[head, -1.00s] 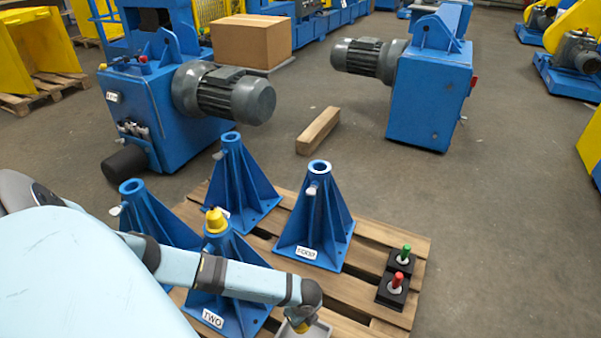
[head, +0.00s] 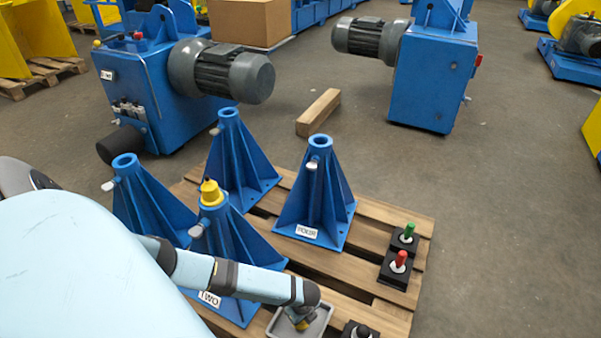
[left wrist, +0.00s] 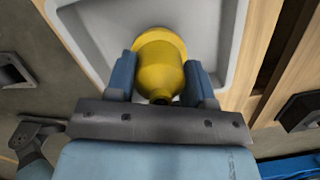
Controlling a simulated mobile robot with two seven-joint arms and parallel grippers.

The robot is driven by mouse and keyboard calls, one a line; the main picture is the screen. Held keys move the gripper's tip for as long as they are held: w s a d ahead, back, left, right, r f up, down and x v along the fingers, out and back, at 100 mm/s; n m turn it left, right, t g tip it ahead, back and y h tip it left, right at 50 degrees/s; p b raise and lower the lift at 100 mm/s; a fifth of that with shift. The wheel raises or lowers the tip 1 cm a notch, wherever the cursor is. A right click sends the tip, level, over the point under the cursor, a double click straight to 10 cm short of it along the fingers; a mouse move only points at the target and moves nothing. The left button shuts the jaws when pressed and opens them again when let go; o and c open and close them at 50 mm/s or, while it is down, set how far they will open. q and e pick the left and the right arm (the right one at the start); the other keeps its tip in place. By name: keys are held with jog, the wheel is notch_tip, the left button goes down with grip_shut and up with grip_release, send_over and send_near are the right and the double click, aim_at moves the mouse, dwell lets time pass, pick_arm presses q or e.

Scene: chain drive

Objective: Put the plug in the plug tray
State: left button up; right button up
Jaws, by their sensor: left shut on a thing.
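A yellow plug (left wrist: 160,65) is between the two blue fingers of my left gripper (left wrist: 160,80), which is shut on it. The grey plug tray (left wrist: 215,25) lies behind the plug in the left wrist view, and the plug appears within its rim. In the head view the tray (head: 321,322) sits at the pallet's front, partly hidden by my left arm; the held plug shows as a small yellow part (head: 303,325). I cannot tell whether the plug touches the tray's floor.
A wooden pallet (head: 385,318) carries several blue stands; the one labelled TWO (head: 240,245) has a yellow plug (head: 211,193) on top. Black blocks with a green knob (head: 409,230), a red knob (head: 401,258) and a black knob (head: 361,331) stand right of the tray.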

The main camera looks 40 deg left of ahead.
pick_arm(q)
jog(key=shift+f, duration=0.1)
pick_arm(e)
jog(key=shift+s, duration=0.1)
pick_arm(q)
jog(key=o, duration=1)
jog(key=shift+c, duration=0.2)
